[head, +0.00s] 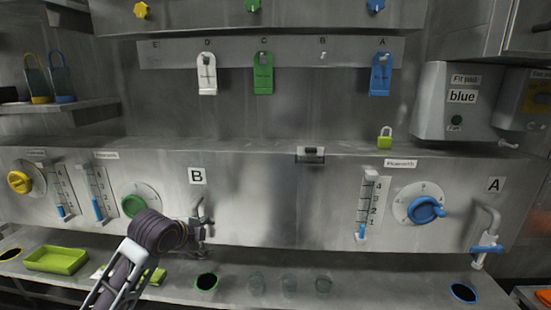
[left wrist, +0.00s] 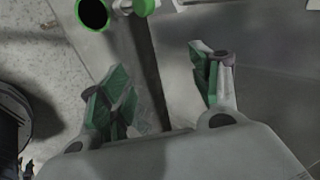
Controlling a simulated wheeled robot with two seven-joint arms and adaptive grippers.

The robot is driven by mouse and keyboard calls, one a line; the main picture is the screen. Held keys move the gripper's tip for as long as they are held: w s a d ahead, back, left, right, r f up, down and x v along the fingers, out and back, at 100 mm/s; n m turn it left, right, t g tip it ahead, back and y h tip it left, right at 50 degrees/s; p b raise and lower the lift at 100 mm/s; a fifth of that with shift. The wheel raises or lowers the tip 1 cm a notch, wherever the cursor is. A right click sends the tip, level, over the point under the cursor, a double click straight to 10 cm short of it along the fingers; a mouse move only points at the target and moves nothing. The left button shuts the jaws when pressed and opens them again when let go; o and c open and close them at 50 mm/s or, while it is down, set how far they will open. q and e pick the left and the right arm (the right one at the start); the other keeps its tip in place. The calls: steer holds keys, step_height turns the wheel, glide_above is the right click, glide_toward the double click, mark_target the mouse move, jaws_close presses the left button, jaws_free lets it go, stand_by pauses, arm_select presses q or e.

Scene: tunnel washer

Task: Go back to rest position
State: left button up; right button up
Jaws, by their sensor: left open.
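My left arm comes in from the lower left in the head view. My left gripper (head: 197,232) is in front of the tap (head: 201,208) under letter B, and the overlap hides part of the tap. In the left wrist view my left gripper (left wrist: 162,92) is open, with its two green-padded fingers wide apart and nothing between them. A green-ended tap part (left wrist: 143,6) lies beyond the fingers at the top of that view. My right gripper is not in view.
A green-rimmed drain hole (head: 207,282) is in the counter below, and clear glasses (head: 289,284) stand to its right. A lime tray (head: 57,260) is at left. The panel carries a green dial (head: 134,205) and a blue dial (head: 426,209). Tap A (head: 487,235) is far right.

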arm_select(q)
steer(key=s+d+f+n+g, duration=0.1)
steer(key=s+f+n+g, duration=0.2)
steer(key=s+f+n, duration=0.75)
steer(key=s+a+f+n+g+y, duration=0.1)
steer(key=s+f+n, duration=0.2)
steer(key=s+f, duration=0.5)
steer(key=s+a+f+n+g+y, duration=0.1)
steer(key=s+f+n+g, duration=0.15)
steer(key=s+f, duration=0.6)
steer(key=s+f+b, duration=0.1)
steer(key=s+f, duration=0.1)
steer(key=f, duration=1.4)
steer(key=s+f+b, duration=0.1)
steer(key=s+f, duration=0.1)
steer(key=f, duration=1.3)
steer(key=s+a+f+g+b, duration=0.1)
steer(key=s+a+f, duration=0.1)
steer(key=s+f, duration=0.9)
steer(key=s+a+f+g+b, duration=0.1)
steer(key=s+a+f, duration=0.1)
steer(key=s+f, duration=1)
steer(key=shift+a, duration=0.2)
